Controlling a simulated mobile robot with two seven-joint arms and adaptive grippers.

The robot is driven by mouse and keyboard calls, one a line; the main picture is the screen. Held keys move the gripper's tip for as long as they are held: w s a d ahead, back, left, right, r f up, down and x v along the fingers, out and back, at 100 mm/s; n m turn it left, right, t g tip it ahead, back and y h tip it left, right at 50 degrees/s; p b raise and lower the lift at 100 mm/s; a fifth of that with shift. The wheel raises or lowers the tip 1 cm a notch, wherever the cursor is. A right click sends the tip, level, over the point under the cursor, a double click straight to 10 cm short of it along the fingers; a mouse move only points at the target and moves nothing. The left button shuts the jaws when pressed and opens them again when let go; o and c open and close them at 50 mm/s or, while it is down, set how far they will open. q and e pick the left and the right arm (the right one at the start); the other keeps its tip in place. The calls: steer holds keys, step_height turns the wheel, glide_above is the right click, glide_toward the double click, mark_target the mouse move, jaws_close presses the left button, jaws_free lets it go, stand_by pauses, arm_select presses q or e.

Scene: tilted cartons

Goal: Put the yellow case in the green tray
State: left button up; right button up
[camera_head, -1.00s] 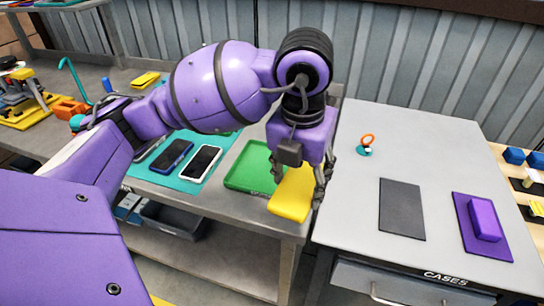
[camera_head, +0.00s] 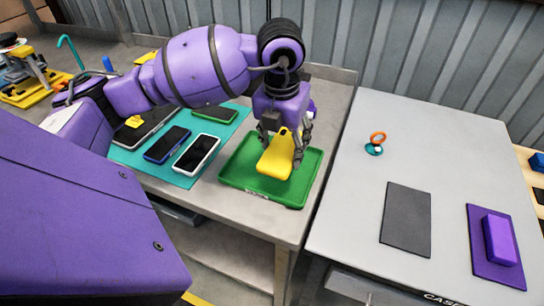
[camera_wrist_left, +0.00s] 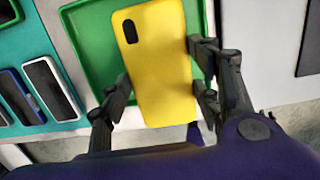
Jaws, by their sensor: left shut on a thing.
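The yellow case (camera_head: 276,158) is a phone case with a dark camera cut-out, held tilted over the green tray (camera_head: 296,201). My left gripper (camera_head: 291,150) is shut on it, with fingers on both sides. The left wrist view shows the yellow case (camera_wrist_left: 158,70) between the two fingers (camera_wrist_left: 162,85), with the green tray (camera_wrist_left: 85,45) behind it. Whether the case touches the tray floor I cannot tell. The tray holds nothing else that I can see. My right gripper is not in view.
A teal mat (camera_head: 157,168) with several phones, including a blue-edged one (camera_head: 167,145) and a white-edged one (camera_head: 197,154), lies left of the tray. The right-hand table has a dark grey mat (camera_head: 406,218), a purple case (camera_head: 499,240) on a purple mat (camera_head: 487,268), and an orange-and-teal ring item (camera_head: 376,143).

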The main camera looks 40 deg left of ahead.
mark_target(273, 142)
arm_select(q)
steer(key=a+f, duration=0.1)
steer(key=f, duration=0.1)
steer(key=w+a+f, duration=0.1)
steer(key=a+f, duration=0.1)
steer(key=shift+a+f, duration=0.1)
steer(key=shift+f, duration=0.1)
steer(key=f, duration=0.3)
steer(key=shift+a+f, duration=0.25)
steer(key=shift+f, duration=0.05)
steer(key=o, duration=0.8)
steer(key=shift+f, duration=0.2)
steer(key=shift+c, duration=0.2)
steer(key=o, duration=0.5)
steer(key=shift+c, duration=0.2)
